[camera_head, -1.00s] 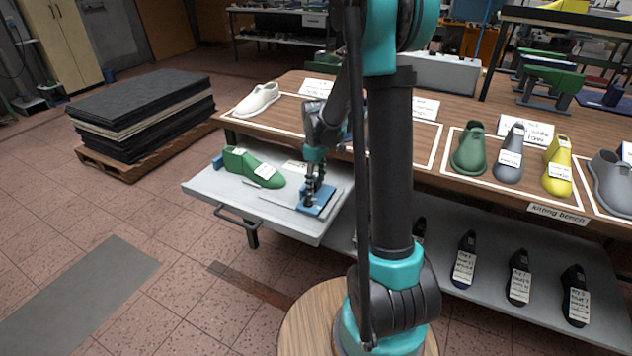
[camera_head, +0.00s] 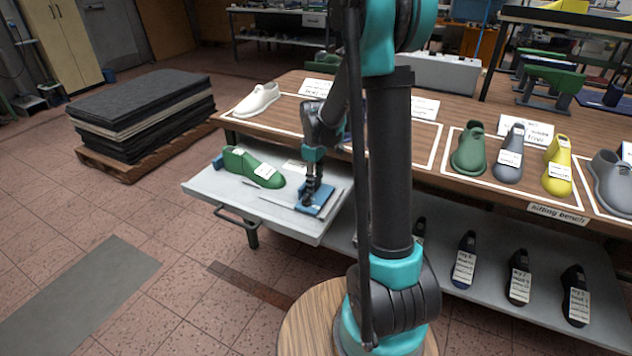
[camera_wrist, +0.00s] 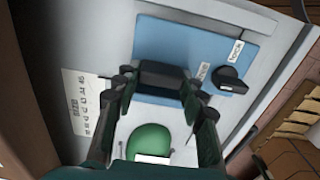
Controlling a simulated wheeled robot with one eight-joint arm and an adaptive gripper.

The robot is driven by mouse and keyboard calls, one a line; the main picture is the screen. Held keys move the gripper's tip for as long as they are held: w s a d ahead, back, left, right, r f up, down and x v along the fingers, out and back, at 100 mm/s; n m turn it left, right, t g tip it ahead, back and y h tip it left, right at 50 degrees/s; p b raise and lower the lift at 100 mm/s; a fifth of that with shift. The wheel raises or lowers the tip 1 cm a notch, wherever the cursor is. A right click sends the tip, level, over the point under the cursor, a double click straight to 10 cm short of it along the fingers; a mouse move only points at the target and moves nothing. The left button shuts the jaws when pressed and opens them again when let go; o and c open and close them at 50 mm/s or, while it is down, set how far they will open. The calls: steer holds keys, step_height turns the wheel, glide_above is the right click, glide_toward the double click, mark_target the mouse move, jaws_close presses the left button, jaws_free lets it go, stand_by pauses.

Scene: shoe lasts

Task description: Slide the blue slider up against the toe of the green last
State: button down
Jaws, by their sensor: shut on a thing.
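The green last (camera_head: 264,174) lies on the pale grey board with its toe towards the blue slider (camera_head: 325,197). A gap of bare board separates the two. In the wrist view, the slider is a flat blue plate (camera_wrist: 180,45) with a black block (camera_wrist: 160,78) and a black knob (camera_wrist: 232,80) marked LOCK. My gripper (camera_head: 309,195) is down at the slider. In the wrist view, my gripper (camera_wrist: 157,88) has its fingers on either side of the black block and is shut on it. The rounded green toe (camera_wrist: 150,139) shows between the fingers.
A printed size card (camera_wrist: 88,103) lies on the board beside the slider. A blue stop (camera_head: 217,161) stands at the last's heel end. The wooden bench (camera_head: 290,82) behind carries a white last (camera_head: 258,99) and other lasts at the right.

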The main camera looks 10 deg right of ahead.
steer(key=w+a, duration=0.1)
steer(key=a, duration=0.1)
steer(key=w+a, duration=0.4)
steer(key=shift+a, duration=0.3)
steer(key=c, duration=0.9)
jaws_free()
steer(key=shift+s, duration=0.1)
steer(key=shift+r, duration=0.1)
step_height(320, 180, up, 12)
steer(key=shift+f, duration=0.1)
